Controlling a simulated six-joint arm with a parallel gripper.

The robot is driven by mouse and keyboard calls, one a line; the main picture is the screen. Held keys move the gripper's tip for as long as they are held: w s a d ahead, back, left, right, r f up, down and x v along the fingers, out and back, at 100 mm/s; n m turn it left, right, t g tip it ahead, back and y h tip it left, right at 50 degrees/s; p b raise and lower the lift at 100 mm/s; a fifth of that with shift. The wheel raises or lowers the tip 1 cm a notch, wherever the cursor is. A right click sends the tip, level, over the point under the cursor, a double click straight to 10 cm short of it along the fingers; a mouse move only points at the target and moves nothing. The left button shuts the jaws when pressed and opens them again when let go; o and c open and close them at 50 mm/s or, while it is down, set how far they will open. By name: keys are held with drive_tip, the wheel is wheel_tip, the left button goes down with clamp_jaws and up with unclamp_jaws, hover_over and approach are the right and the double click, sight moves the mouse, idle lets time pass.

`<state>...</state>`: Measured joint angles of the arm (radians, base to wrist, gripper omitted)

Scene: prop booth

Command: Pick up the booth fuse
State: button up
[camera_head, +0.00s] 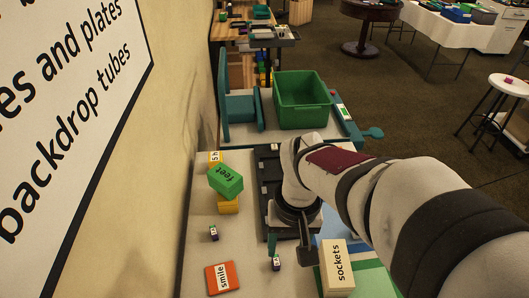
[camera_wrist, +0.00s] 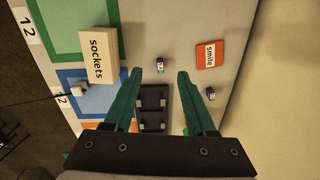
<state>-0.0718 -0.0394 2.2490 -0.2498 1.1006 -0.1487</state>
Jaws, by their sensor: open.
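No part is plainly marked as the booth fuse. Two small purple-and-white pieces with tiny labels could be it; I cannot read them. One piece (camera_head: 276,263) stands on the counter, and in the wrist view (camera_wrist: 160,64) it shows just beyond the gap between my fingertips. The other piece (camera_head: 213,233) stands farther left, and right of my fingers in the wrist view (camera_wrist: 210,94). My gripper (camera_wrist: 160,74) has teal fingers, wide apart with nothing between them. A black slotted tray (camera_wrist: 153,92) lies below it. In the head view my arm hides part of this tray.
A tan "sockets" box (camera_head: 337,265) stands to the right on coloured mats. An orange "smile" card (camera_head: 222,277) lies front left. A green "feet" block (camera_head: 226,181) rests on a yellow block (camera_head: 229,206). A green bin (camera_head: 302,99) stands behind.

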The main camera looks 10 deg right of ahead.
drive_tip(key=n, duration=0.2)
hover_over(276, 259)
wheel_tip(276, 259, down, 3)
wheel_tip(276, 259, down, 16)
clamp_jaws()
